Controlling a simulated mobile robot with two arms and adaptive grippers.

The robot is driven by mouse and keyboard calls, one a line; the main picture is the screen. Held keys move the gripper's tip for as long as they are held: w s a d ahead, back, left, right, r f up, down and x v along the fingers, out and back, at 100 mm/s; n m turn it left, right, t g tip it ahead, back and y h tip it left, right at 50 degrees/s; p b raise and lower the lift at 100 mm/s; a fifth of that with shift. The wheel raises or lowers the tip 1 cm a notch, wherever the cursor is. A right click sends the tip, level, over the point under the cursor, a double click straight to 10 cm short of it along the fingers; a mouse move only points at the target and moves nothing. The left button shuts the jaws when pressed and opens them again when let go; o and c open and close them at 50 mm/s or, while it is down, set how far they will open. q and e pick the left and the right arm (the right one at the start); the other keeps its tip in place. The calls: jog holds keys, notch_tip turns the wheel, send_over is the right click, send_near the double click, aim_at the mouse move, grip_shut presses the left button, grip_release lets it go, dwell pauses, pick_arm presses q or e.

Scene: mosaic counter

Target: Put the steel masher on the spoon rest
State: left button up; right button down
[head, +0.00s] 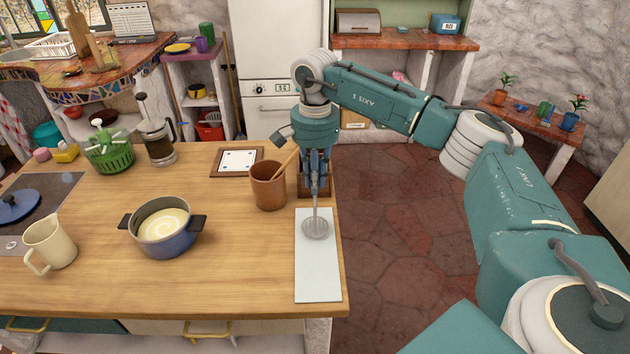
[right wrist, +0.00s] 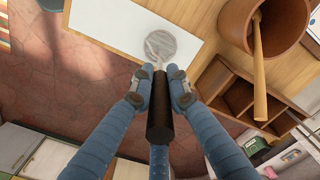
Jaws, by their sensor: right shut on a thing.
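My right gripper (head: 316,182) points down at the right edge of the counter and is shut on the handle of the steel masher (head: 315,228). In the right wrist view the fingers grip its dark handle (right wrist: 160,120), and its round steel head (right wrist: 160,44) is beyond them. The spoon rest, a flat white slab (head: 317,273), lies along the counter's right edge. The masher is upright, its head over the far part of the slab. I cannot tell whether the head touches it. The slab also shows in the right wrist view (right wrist: 110,18). My left gripper is not in view.
A brown crock (head: 268,190) with a wooden spoon stands close left of the gripper. A wooden box with compartments (right wrist: 240,98) is beside it. A blue pot (head: 165,235), a cream jug (head: 48,245) and a tile board (head: 237,162) are further left. The counter's front middle is clear.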

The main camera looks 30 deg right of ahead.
jog(key=shift+f, duration=0.7)
jog(key=shift+f, duration=0.2)
jog(key=c, duration=1.7)
grip_release()
jog(key=shift+r, duration=0.15)
